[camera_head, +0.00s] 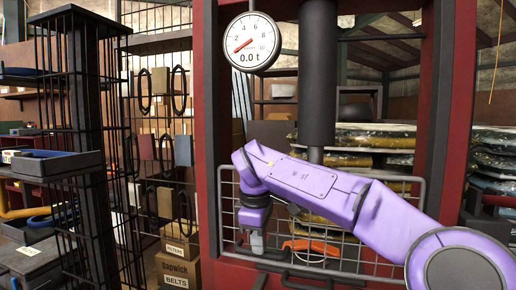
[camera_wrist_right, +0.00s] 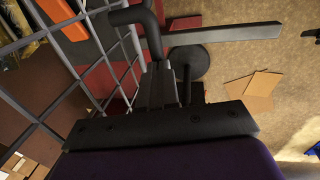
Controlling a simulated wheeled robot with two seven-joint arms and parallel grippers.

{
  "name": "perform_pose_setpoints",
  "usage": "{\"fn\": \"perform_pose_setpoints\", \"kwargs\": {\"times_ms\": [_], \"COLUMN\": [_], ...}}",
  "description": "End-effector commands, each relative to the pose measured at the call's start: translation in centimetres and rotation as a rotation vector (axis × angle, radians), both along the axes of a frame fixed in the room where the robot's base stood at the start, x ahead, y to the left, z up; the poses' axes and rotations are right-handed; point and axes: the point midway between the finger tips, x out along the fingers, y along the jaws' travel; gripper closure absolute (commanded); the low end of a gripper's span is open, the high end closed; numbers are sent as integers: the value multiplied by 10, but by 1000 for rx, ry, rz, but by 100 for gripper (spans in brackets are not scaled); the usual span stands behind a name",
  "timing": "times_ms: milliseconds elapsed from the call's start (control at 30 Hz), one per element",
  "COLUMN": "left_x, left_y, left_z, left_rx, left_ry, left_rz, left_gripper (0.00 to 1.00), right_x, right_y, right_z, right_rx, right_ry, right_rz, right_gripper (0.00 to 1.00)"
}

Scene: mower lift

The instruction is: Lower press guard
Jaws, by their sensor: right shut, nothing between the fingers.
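The press guard is a grey wire-mesh panel (camera_head: 345,255) across the lower front of the red press frame (camera_head: 437,110). A dark handle bar (camera_head: 325,282) runs along its lower edge. The bent end of the handle (camera_wrist_right: 135,16) also shows in the right wrist view, beside the mesh. My right gripper (camera_head: 258,250) points down in front of the guard's lower left part. Its fingers (camera_wrist_right: 163,75) are shut and empty, close to the handle's bent end. I cannot tell whether they touch it. My left gripper is not in view.
A round gauge (camera_head: 249,42) reading 0.0 t hangs at the top, beside the dark press cylinder (camera_head: 317,75). An orange part (camera_head: 312,246) sits behind the mesh. A black wire rack (camera_head: 88,130) and boxes (camera_head: 178,268) stand left. Flat cardboard pieces (camera_wrist_right: 258,90) lie on the floor.

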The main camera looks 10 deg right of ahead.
Motion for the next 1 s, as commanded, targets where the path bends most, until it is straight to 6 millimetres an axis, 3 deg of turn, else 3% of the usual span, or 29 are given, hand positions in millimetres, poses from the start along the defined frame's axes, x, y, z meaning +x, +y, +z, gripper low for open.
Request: {"fn": "perform_pose_setpoints", "kwargs": {"times_ms": [33,400,533,733,1000], "left_x": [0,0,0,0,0], "left_y": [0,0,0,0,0], "left_z": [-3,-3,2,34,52], "left_rx": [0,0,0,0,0], "left_ry": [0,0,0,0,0], "left_rz": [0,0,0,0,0], "left_gripper": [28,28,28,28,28], "right_x": [0,-1,-2,-8,-19], "right_y": [0,0,0,2,10], "right_z": [-7,-11,-4,50,117], "right_rx": [-2,-4,-4,-2,-4], "right_ry": [9,18,18,1,-3], "right_rz": [-1,-2,-2,-8,-6], "right_gripper": [100,100,100,100,100]}}
